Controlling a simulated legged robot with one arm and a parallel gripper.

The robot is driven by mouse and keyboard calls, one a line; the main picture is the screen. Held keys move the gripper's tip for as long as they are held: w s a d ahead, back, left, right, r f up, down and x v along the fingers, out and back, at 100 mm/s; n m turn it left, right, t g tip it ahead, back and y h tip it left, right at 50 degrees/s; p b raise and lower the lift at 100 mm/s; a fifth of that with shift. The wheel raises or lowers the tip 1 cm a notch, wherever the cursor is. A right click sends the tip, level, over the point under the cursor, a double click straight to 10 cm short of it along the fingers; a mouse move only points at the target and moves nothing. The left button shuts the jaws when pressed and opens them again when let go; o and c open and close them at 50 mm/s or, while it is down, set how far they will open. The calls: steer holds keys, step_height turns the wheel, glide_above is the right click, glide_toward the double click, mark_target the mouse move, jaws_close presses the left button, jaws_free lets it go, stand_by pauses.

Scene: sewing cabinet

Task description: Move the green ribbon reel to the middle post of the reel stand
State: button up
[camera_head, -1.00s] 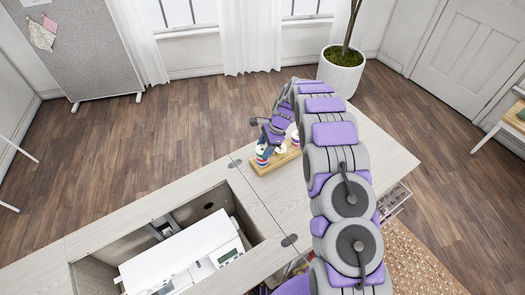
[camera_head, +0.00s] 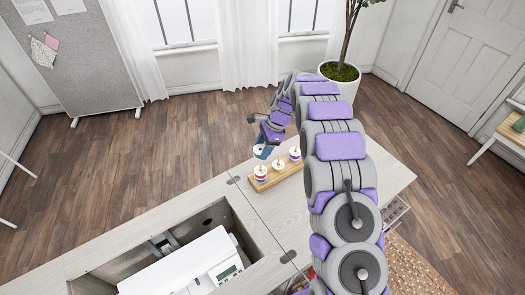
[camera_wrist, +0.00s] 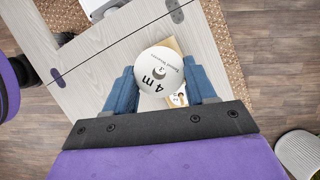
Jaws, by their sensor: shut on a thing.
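My gripper (camera_head: 262,152) is shut on a reel (camera_wrist: 158,72), its blue fingers on either side. The reel's white top face reads "4 m"; its ribbon colour is not visible from above. In the head view the held reel (camera_head: 259,150) is over the left end of the wooden reel stand (camera_head: 284,174), apart from the reels below.
The stand is on a pale wooden cabinet top (camera_head: 370,172), with free surface to its right. A white sewing machine (camera_head: 190,262) sits in the opening at the front left. A potted plant (camera_head: 340,82) stands on the floor behind.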

steer(key=w+d+p, duration=0.2)
steer(key=w+d, duration=0.3)
steer(key=d, duration=0.2)
steer(key=shift+d+f+b, duration=0.2)
steer(key=shift+f+b, duration=0.8)
steer(key=shift+f, duration=1.6)
steer(key=shift+f+p, duration=0.7)
steer(key=shift+f, duration=1.1)
steer(key=o, duration=1.1)
steer(key=shift+r, duration=0.1)
